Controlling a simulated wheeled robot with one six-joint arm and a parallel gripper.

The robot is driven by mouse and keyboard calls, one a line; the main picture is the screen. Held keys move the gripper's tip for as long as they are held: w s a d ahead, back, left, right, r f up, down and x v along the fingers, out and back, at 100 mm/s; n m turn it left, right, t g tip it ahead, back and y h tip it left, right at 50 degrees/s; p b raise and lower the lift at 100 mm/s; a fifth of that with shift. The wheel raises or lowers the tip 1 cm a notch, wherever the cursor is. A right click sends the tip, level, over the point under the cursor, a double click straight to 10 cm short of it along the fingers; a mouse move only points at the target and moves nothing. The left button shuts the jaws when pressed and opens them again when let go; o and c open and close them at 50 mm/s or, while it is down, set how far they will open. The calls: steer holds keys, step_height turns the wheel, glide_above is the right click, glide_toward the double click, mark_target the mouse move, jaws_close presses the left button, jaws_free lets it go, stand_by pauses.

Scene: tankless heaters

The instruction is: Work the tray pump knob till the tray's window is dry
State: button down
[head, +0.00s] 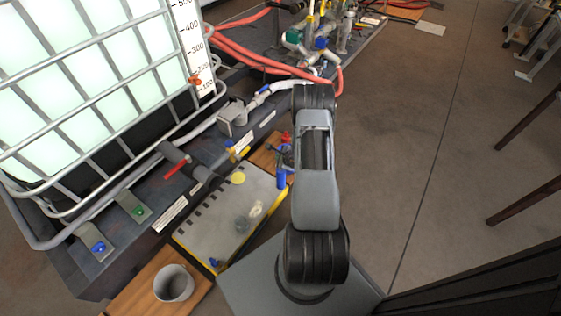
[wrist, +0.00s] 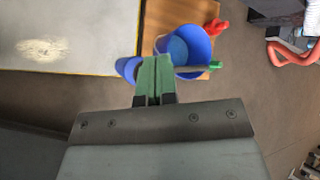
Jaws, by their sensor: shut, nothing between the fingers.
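A green knob (head: 138,211) and a blue knob (head: 98,247) sit on small grey plates on the dark tray rim (head: 70,262) under the caged tank. Labels are too small to read, so I cannot tell which knob is the tray pump's. I cannot make out the tray's window or whether it is wet. My gripper's green fingers (wrist: 153,80) are together and empty in the wrist view, in front of a blue cup (wrist: 185,50). I cannot tell whether they touch it. In the head view the gripper is largely hidden by my arm, well right of both knobs.
A white tank (head: 85,70) in a metal cage fills the upper left. A grey board with a yellow edge (head: 215,222) lies beside the tray. A grey cup (head: 174,284) stands on wood in front. Red hoses (head: 265,60) run behind. Open floor lies right.

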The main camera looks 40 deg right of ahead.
stand_by(0.3)
step_height(320, 180, up, 5)
steer(key=p, duration=0.5)
stand_by(0.8)
